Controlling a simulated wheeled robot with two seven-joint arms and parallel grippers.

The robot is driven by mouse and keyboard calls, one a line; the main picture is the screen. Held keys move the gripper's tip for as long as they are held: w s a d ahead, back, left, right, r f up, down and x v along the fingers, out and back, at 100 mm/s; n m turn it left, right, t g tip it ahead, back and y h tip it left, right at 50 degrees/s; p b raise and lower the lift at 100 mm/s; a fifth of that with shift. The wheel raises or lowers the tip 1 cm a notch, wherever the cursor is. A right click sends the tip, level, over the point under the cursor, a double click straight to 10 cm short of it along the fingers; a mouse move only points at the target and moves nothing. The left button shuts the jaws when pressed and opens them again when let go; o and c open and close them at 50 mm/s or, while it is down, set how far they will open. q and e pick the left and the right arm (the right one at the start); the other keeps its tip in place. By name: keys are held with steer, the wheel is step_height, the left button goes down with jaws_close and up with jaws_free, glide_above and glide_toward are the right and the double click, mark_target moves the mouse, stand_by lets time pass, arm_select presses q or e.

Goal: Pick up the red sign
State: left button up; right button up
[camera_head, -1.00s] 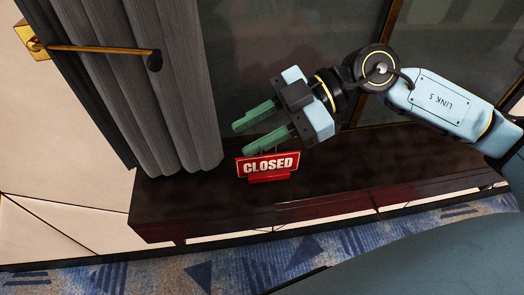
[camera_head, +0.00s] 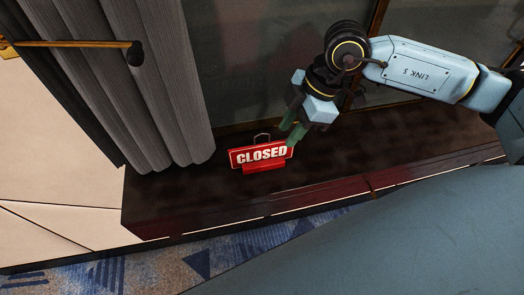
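The red sign (camera_head: 261,156) reads "CLOSED" in white letters. It stands upright on a red base on the dark wooden ledge, with a thin loop showing above its top edge. My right gripper (camera_head: 288,136) is at the sign's upper right end, its green fingers pointing down and to the left. The two fingers are apart, with nothing seen between them. The lower fingertip overlaps the sign's right corner in the picture; I cannot tell whether it touches. My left gripper is not in view.
A grey curtain (camera_head: 150,80) hangs left of the sign. A dark glass panel (camera_head: 250,60) stands behind the ledge (camera_head: 190,195). A rod with a dark tip (camera_head: 134,54) juts in at upper left. The ledge is bare to the right of the sign.

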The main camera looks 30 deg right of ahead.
mark_target(282, 140)
steer(key=x, duration=0.5)
steer(key=shift+w+a+f, duration=0.1)
steer(key=shift+w, duration=0.1)
jaws_close()
